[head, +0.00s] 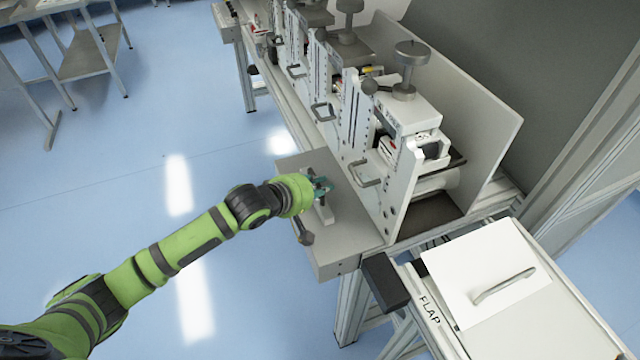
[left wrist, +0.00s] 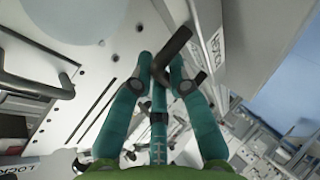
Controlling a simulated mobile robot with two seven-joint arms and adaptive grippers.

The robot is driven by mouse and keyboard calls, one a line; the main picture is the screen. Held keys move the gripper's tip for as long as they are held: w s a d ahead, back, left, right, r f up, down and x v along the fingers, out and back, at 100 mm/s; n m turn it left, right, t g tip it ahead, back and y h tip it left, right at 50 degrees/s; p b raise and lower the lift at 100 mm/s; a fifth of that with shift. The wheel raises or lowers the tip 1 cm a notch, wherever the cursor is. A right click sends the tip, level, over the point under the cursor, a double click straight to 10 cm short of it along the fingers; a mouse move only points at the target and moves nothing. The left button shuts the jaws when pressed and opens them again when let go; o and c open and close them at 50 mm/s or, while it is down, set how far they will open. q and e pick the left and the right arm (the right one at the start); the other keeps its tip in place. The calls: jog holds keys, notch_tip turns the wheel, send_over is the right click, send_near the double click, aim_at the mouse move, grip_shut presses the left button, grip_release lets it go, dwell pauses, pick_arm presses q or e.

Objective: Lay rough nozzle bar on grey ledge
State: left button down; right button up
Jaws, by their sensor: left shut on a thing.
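My left gripper (head: 320,187) reaches in from the left over the grey ledge (head: 345,240) at the front of the machine. In the left wrist view its teal fingers (left wrist: 162,68) are closed around a dark, brownish-grey bar (left wrist: 178,42), which I take to be the rough nozzle bar. The bar sticks out past the fingertips at a slant. In the head view the fingers hide most of it, and I cannot tell whether it touches the ledge. My right gripper is not in view.
A pale block (head: 325,213) and a dark-knobbed lever (head: 304,231) are at the ledge beside my gripper. White machine units with handles (head: 366,172) stand just right. A white panel (head: 480,262) by the word FLAP carries a grey elongated piece (head: 504,286). Open blue floor lies left.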

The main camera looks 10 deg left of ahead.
pick_arm(q)
jog(key=shift+f, duration=0.1)
jog(key=c, duration=1.4)
grip_release()
jog(key=shift+f, duration=0.15)
jog(key=shift+o, duration=1)
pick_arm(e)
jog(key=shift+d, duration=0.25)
pick_arm(q)
jog(key=shift+r, duration=0.25)
jog(key=b+v, duration=0.1)
jog(key=v, duration=1.1)
jog(key=shift+b, duration=0.3)
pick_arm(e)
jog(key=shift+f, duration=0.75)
